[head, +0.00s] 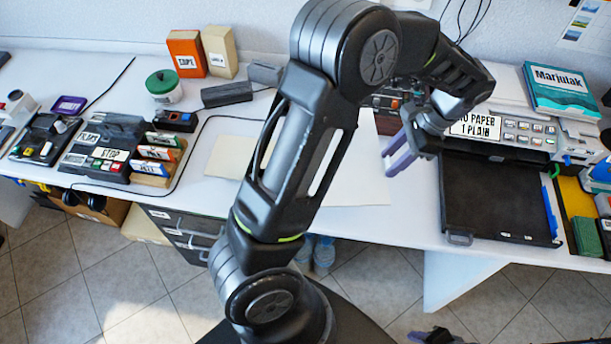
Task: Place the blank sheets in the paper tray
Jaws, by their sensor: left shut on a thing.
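The blank sheets (352,190) lie on the white desk as a pale, flat area, partly hidden behind my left arm. My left gripper (391,165), with lavender fingers, is at their right edge and is shut on them, though the fingertip contact is hard to see. The black paper tray (490,200) is pulled out from the printer (520,130) on the right, and its floor looks bare. The printer display reads "NO PAPER 1 PLAIN". Only a small part of my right gripper (438,336) shows at the bottom edge; its jaws cannot be made out.
A teal book (562,91) lies on top of the printer. A yellow mat with green blocks (586,236) is right of the tray. Button panels (105,148), a green-lidded jar (163,88) and an orange box (187,54) stand on the left. A black cable crosses the desk.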

